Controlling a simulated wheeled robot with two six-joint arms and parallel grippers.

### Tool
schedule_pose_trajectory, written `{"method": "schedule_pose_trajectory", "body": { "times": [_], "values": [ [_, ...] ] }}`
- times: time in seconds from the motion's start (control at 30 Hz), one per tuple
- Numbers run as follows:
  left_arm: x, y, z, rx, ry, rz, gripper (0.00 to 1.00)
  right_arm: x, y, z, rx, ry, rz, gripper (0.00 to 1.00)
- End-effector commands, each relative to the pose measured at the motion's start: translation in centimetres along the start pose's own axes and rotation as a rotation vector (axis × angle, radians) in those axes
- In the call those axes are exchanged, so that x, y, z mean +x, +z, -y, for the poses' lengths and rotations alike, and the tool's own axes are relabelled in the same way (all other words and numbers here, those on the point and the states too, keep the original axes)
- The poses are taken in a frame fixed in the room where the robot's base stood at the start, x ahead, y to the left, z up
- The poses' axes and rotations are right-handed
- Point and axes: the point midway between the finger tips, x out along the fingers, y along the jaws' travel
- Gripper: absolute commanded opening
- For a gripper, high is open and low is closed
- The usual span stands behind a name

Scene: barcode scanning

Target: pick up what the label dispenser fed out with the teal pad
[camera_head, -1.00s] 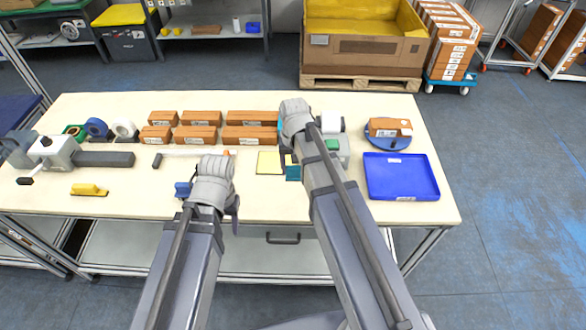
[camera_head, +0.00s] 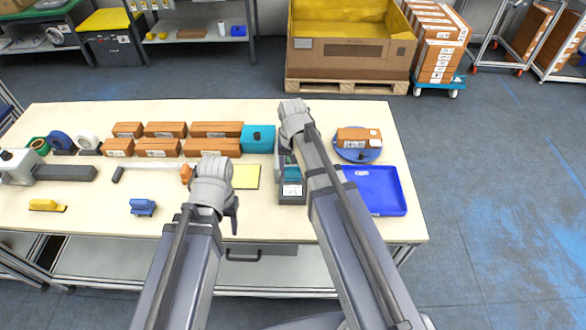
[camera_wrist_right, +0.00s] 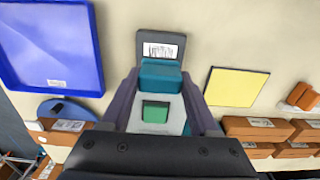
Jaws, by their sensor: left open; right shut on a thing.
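The teal pad (camera_wrist_right: 160,76) is held between the fingers of my right gripper (camera_wrist_right: 162,92), which is shut on it. The pad also shows in the head view (camera_head: 291,172). A white label with dark print (camera_wrist_right: 160,50) lies on the dark front plate of the label dispenser (camera_wrist_right: 145,50), just beyond the pad; it shows in the head view too (camera_head: 292,190). I cannot tell whether the pad touches the plate. The dispenser's green part shows between my fingers; my right arm hides most of its body in the head view. My left gripper (camera_head: 212,190) is open over the table.
A yellow sheet (camera_head: 245,177) lies left of the dispenser, and a blue tray (camera_head: 396,208) right of it. A teal box (camera_head: 258,138) and several brown boxes (camera_head: 215,130) stand behind. A brown box sits on a blue round plate (camera_head: 352,156). The table front is mostly clear.

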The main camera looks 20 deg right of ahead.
Motion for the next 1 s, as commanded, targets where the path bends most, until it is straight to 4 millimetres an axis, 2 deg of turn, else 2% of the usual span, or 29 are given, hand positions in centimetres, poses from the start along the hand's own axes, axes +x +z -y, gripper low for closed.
{"method": "schedule_pose_trajectory", "body": {
  "times": [0.5, 1.0],
  "values": [
    [4.9, -0.3, -0.5, -0.001, 0.0, 0.0, 0.54, 5.0, 0.0, 0.0, 0.0, 0.0, 0.0, 0.0],
    [5.1, -0.3, -0.5, -0.002, 0.0, 0.0, 0.54, 5.1, 0.0, 0.0, 0.0, 0.0, 0.0, 0.0]
  ]
}}
